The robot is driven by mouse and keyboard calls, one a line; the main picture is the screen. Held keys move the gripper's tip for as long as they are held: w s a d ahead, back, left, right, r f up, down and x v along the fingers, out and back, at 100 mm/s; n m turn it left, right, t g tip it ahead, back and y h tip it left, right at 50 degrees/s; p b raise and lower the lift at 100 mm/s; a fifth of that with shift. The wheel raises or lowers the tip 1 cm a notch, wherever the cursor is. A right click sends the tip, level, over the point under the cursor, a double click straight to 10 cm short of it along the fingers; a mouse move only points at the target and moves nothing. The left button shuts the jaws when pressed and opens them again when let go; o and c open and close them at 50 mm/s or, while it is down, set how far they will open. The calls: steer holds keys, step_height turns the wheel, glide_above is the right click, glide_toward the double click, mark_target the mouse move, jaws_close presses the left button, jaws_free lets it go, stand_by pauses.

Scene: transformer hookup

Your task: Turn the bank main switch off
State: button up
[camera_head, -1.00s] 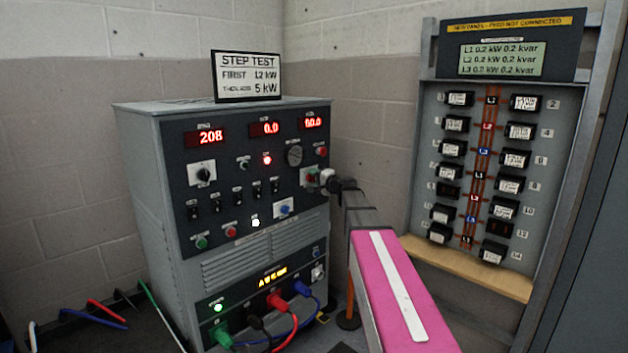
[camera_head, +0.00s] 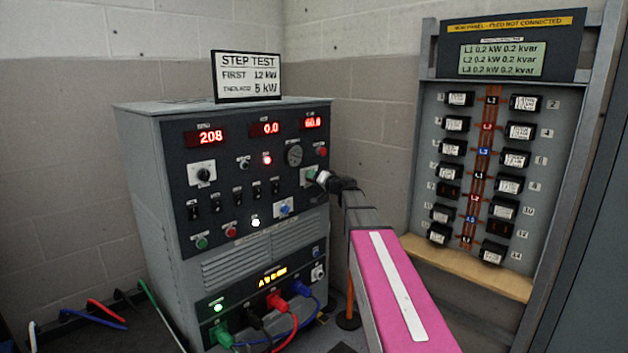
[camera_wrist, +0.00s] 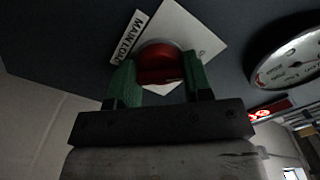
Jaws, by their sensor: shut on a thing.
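The main switch is a red rotary knob (camera_wrist: 160,58) on a white square plate, beside a label whose visible part reads "MAIN LO". In the head view its white plate (camera_head: 304,181) is on the right side of the load bank's front panel, below a round gauge. My gripper (camera_wrist: 160,78) has green fingers on both sides of the red knob and is shut on it. In the head view my gripper (camera_head: 311,175) is at the plate and hides most of the knob.
The grey load bank (camera_head: 150,200) stands against the wall with red displays. A round gauge (camera_wrist: 290,62) is close to the right of my gripper. Coloured cables (camera_head: 290,318) leave the bank's lower front. A breaker panel (camera_head: 425,160) stands at the right.

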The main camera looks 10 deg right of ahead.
stand_by(0.4)
steer(key=o, duration=0.9)
steer(key=shift+s, duration=0.1)
steer(key=v, duration=1)
steer(key=shift+s+d, duration=0.2)
steer(key=shift+s, duration=0.05)
steer(key=shift+f, duration=0.1)
